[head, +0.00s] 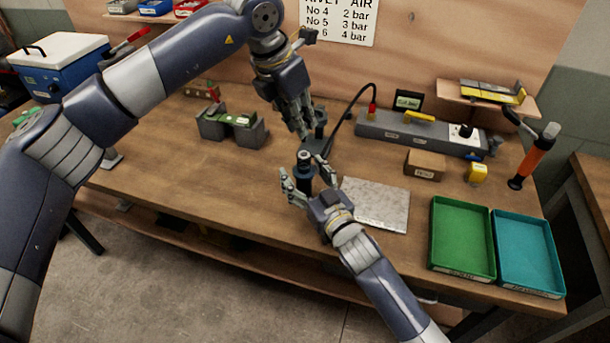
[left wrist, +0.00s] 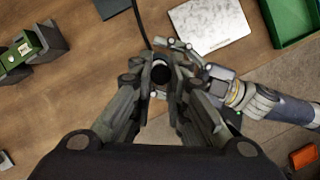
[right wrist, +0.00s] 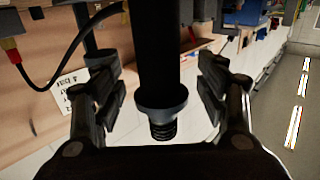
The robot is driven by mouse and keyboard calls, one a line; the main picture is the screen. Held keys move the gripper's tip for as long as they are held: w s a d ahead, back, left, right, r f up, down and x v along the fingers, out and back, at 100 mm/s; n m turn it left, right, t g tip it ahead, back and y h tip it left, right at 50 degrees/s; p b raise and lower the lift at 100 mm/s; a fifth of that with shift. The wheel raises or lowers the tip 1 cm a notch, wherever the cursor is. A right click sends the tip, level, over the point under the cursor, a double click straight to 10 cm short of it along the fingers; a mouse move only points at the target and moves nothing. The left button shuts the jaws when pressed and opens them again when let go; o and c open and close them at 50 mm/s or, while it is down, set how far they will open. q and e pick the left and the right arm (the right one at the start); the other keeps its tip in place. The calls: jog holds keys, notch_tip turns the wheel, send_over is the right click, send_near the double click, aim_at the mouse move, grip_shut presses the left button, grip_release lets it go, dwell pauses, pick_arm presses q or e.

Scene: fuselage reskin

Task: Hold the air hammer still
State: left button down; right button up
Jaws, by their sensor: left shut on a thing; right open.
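The air hammer (head: 304,172) is a dark cylinder above the front part of the bench. My left gripper (head: 307,132) reaches down from above and is shut on it; the dark round body also shows between the fingers in the left wrist view (left wrist: 160,73). My right gripper (head: 311,181) is open, with its fingers on either side of the hammer's barrel. In the right wrist view the black barrel (right wrist: 163,55) ends in a grey collar and a coiled tip, with gaps to both fingers (right wrist: 163,88). Where the left fingers touch the hammer is partly hidden.
A black hose runs to a red fitting (head: 373,108) by the long grey box (head: 420,133). A metal sheet (head: 375,204) lies right of the hammer. Green (head: 462,238) and teal (head: 527,253) trays stand at the right. A grey-green fixture (head: 233,127) stands left; the bench between is bare.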

jog(key=v, duration=1.2)
